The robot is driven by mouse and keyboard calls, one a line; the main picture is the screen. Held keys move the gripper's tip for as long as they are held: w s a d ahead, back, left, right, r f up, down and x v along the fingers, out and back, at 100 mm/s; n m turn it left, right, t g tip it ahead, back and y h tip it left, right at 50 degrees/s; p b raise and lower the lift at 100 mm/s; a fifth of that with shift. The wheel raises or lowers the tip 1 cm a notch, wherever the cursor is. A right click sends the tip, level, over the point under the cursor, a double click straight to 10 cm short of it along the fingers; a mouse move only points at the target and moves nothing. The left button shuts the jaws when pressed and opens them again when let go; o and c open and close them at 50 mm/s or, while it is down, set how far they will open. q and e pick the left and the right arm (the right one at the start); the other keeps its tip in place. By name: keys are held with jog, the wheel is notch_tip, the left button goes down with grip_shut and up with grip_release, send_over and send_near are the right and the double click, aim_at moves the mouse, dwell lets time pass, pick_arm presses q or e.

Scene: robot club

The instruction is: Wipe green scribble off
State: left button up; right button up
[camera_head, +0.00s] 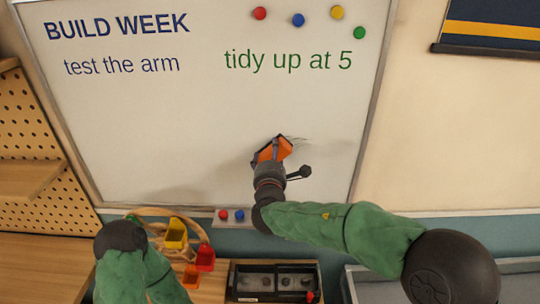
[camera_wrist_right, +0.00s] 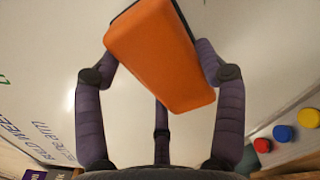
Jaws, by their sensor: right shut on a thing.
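The whiteboard (camera_head: 200,130) hangs on the wall and carries green writing, "tidy up at 5" (camera_head: 288,60), and blue writing. My right gripper (camera_head: 270,155) is shut on an orange block-shaped eraser (camera_head: 276,149), at the lower middle of the board. In the right wrist view the eraser (camera_wrist_right: 160,55) sits tilted between the fingers of my right gripper (camera_wrist_right: 160,75). A few thin dark strokes (camera_head: 299,139) show just right of the eraser; their colour is hard to tell, and the eraser may hide more. My left arm shows at the lower left, without its gripper.
Coloured magnets (camera_head: 298,20) sit at the board's top right. A small ledge with red and blue round pieces (camera_head: 231,215) is below the board. The board around the eraser is clear.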

pick_arm(q)
jog(key=shift+f+b, duration=0.4)
pick_arm(e)
jog(key=shift+w, duration=1.05)
